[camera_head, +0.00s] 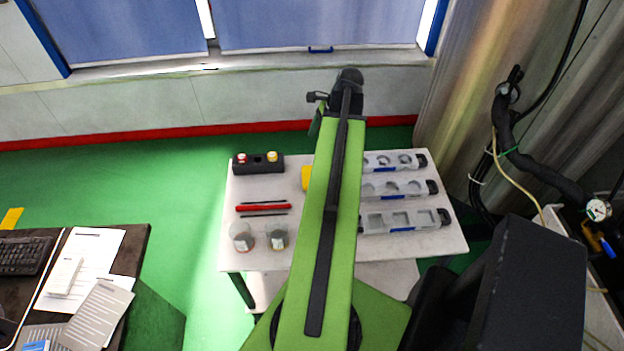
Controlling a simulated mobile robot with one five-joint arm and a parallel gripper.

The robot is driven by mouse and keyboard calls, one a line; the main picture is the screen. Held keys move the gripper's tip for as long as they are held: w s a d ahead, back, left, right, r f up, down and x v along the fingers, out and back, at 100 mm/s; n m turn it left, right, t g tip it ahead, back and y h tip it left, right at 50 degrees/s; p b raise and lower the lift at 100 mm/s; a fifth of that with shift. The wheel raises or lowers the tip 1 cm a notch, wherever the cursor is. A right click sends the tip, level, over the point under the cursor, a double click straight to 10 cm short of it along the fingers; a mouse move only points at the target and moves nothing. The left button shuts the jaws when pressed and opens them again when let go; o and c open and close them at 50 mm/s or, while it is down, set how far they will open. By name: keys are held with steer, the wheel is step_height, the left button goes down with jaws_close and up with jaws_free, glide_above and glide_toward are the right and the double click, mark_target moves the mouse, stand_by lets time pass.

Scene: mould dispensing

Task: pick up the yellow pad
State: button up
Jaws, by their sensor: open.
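A yellow thing, likely the yellow pad (306,178), shows as a small patch on the white table (228,190). It lies at the left edge of my green arm, which hides the rest of it. My arm reaches over the middle of the table, and its far joint is beyond the table's back edge. My gripper's fingers do not show; the arm blocks the view beneath it.
A black block with a red and a yellow cap (258,168), red and black tools (263,208) and two clear beakers (241,237) stand left of my arm. Several grey moulds (400,190) lie right of it. A dark desk (138,240) is at lower left.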

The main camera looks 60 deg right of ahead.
steer(key=shift+m+t, duration=0.3)
steer(key=shift+m, duration=0.6)
step_height(320, 180, down, 11)
steer(key=b, duration=1.1)
steer(key=shift+w+a+f, duration=0.1)
steer(key=shift+a+f, duration=0.05)
steer(key=shift+f, duration=0.05)
steer(key=shift+w+a+f+b, duration=0.1)
steer(key=shift+w+f+b, duration=0.1)
steer(key=shift+b, duration=0.15)
steer(key=shift+r, duration=0.1)
steer(key=b+x, duration=0.5)
steer(key=shift+s+d+f, duration=0.25)
steer(key=shift+s+d, duration=0.05)
steer(key=shift+d, duration=0.05)
steer(key=shift+w+f, duration=0.1)
steer(key=shift+r, duration=0.2)
steer(key=c, duration=1.1)
